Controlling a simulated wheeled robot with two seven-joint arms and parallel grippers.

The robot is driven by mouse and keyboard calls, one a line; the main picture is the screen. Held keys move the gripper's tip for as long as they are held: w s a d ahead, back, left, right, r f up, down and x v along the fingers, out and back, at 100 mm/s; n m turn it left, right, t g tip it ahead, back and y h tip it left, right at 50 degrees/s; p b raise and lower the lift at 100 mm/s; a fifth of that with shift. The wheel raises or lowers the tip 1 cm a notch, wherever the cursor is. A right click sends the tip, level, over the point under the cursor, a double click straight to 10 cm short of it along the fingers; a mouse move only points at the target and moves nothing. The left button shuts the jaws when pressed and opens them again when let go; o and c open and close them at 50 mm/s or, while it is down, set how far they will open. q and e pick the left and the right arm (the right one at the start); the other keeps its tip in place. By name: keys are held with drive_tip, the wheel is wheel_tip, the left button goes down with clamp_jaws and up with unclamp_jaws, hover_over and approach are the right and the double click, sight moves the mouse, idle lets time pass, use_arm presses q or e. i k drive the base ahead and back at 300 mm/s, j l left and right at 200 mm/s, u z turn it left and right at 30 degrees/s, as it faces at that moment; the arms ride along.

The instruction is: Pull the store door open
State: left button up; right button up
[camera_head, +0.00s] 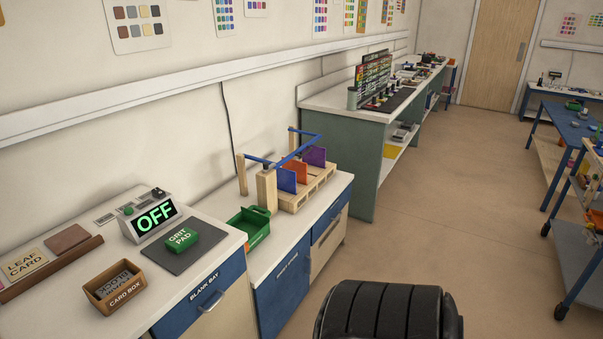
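A light wooden door (497,55) stands shut in the far wall at the top right of the head view. It has a dark handle (521,51) on its right side. No label can be read on it, so I cannot tell whether it is the store door. It is far off, across the room. Neither of my grippers shows in the head view. A black ribbed part, likely my own, shows at the bottom centre.
A counter with blue fronts, one marked BLANK BAY (205,287), runs along the left. A green-sided bench (350,165) stands beyond it. A blue wheeled trolley (580,235) stands at the right. The floor (450,190) between them is clear towards the door.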

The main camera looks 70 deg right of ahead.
sight(277, 298)
drive_tip(key=z, duration=2.05)
drive_tip(key=i+l, duration=0.45)
drive_tip(key=l, duration=0.15)
drive_tip(key=i+l, duration=0.5)
drive_tip(key=l, duration=0.15)
drive_tip(key=j+u, duration=0.05)
